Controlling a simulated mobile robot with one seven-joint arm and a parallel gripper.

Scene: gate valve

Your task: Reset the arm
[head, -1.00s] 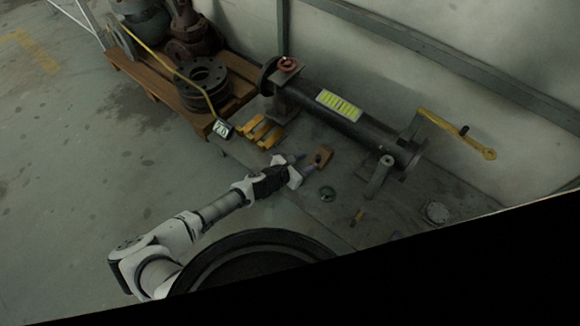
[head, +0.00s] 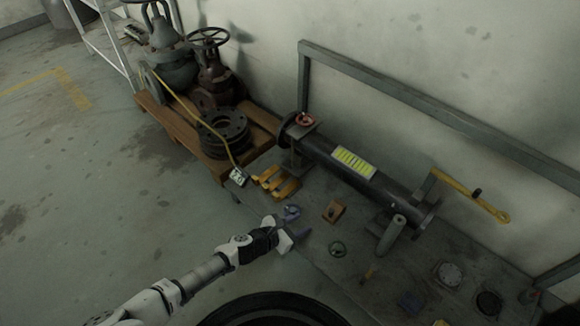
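My gripper (head: 293,227) is in the lower middle of the head view, at the end of my white and black arm. Its two purple-grey fingers are spread apart with nothing seen between them. It is over the near left edge of the grey platform (head: 330,275). A small brown wooden block (head: 334,211) lies just right of the fingertips, apart from them. My arm reaches up from the bottom left corner.
A dark pipe (head: 360,175) with a yellow label and a small red handwheel (head: 304,119) lies along the platform. Yellow blocks (head: 275,181) and a pallet (head: 200,150) with valves stand behind left. A yellow lever (head: 470,194) sticks out right. Open floor (head: 90,220) is at left.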

